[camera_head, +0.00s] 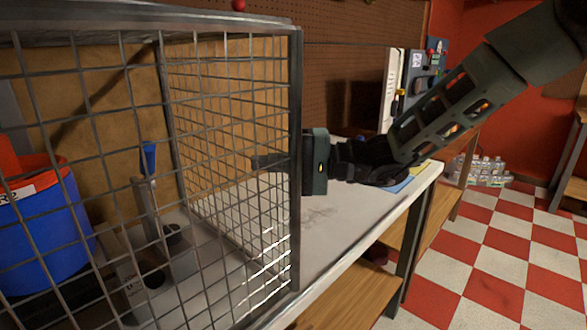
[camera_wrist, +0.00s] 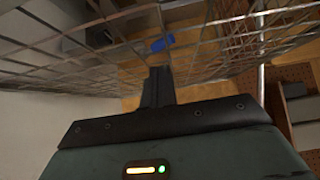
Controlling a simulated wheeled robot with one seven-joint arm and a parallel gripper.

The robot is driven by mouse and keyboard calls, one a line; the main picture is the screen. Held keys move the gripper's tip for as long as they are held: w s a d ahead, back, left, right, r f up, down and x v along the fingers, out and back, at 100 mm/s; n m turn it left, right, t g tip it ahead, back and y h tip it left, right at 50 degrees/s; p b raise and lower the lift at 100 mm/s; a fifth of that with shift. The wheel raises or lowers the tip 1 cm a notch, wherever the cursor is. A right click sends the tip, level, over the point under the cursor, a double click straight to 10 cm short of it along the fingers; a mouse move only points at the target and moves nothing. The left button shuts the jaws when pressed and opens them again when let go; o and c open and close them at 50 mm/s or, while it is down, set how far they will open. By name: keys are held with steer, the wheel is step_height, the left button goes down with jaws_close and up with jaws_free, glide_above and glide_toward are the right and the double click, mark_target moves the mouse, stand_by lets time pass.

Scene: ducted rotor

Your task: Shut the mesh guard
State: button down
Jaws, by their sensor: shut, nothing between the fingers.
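The mesh guard (camera_head: 296,120) is a grey wire grid in a metal frame and fills the left of the head view. It stands on the workbench, and two mesh panels meet near its right upright. My gripper (camera_head: 254,163) is at that upright, its shut, empty fingers pointing left. They show through the near mesh, close to the side panel. In the wrist view my shut fingers (camera_wrist: 158,72) point at the mesh (camera_wrist: 100,45); I cannot tell whether they touch it. Whether the guard is fully closed is not clear.
Behind the mesh are a blue bucket (camera_head: 40,235) and a grey fixture with a blue-handled tool (camera_head: 149,158). The white bench top (camera_head: 335,225) is mostly bare right of the guard. A tool panel (camera_head: 415,75) stands at the back right.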

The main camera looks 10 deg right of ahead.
steer(key=s+a, duration=0.1)
steer(key=s+a+b, duration=0.1)
steer(key=a, duration=0.1)
steer(key=shift+s+a, duration=0.15)
steer(key=shift+s, duration=0.1)
